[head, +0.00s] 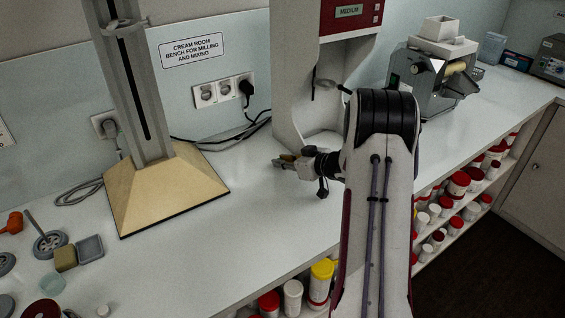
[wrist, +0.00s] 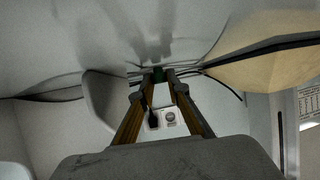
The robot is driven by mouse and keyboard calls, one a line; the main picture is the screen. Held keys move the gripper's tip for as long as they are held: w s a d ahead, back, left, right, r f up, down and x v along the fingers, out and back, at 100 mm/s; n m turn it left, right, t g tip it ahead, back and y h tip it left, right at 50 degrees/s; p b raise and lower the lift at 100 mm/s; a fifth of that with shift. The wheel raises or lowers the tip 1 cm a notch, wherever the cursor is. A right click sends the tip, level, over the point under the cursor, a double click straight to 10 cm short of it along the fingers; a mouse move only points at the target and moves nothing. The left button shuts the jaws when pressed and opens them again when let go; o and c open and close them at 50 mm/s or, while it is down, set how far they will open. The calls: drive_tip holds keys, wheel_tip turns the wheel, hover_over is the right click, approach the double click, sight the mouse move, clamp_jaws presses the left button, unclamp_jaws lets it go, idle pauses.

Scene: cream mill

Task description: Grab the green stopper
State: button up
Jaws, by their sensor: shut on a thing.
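Only a little of the stopper shows between the tips. In the head view I cannot make the stopper out. I cannot tell whether it touches the bench.
A stand with a wooden base (head: 165,190) is to the left. The white machine (head: 292,80) rises just behind my gripper. A grey mill (head: 430,80) stands at the right. Black cables (head: 225,140) run along the wall. The bench front between is clear.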

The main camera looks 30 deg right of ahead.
wheel_tip(320, 180, up, 10)
drive_tip(key=shift+f, duration=0.15)
idle(0.5)
